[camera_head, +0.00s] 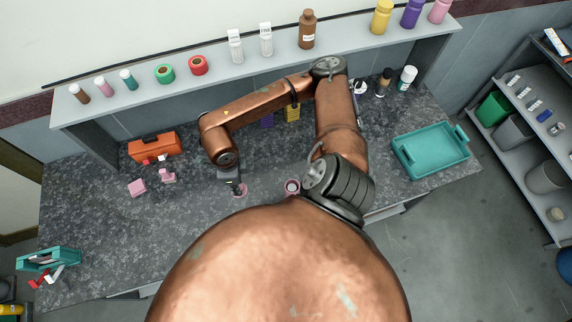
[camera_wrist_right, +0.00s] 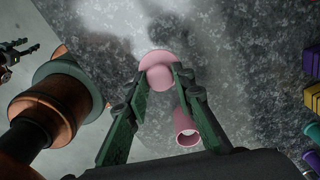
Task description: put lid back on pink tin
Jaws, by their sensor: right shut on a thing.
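The pink lid (camera_wrist_right: 157,57), a round disc with a round knob, is between the fingertips of my right gripper (camera_wrist_right: 160,72) in the right wrist view. The gripper is shut on its knob. In the head view the lid (camera_head: 241,191) shows at the tip of my right gripper (camera_head: 231,178), low over the counter; I cannot tell whether it touches. The pink tin (camera_head: 292,187) stands open on the counter to the right of the lid; it also shows below the lid, beside a finger, in the wrist view (camera_wrist_right: 187,136). My left gripper (camera_wrist_right: 22,50) is at the wrist view's left edge, its opening unclear.
Pink blocks (camera_head: 137,188) and an orange toolbox (camera_head: 154,147) stand on the left of the dark counter. A teal tray (camera_head: 432,151) is on the right. Purple and yellow items (camera_head: 292,114) stand behind my right arm. A raised shelf (camera_head: 219,73) holds bottles and tape rolls.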

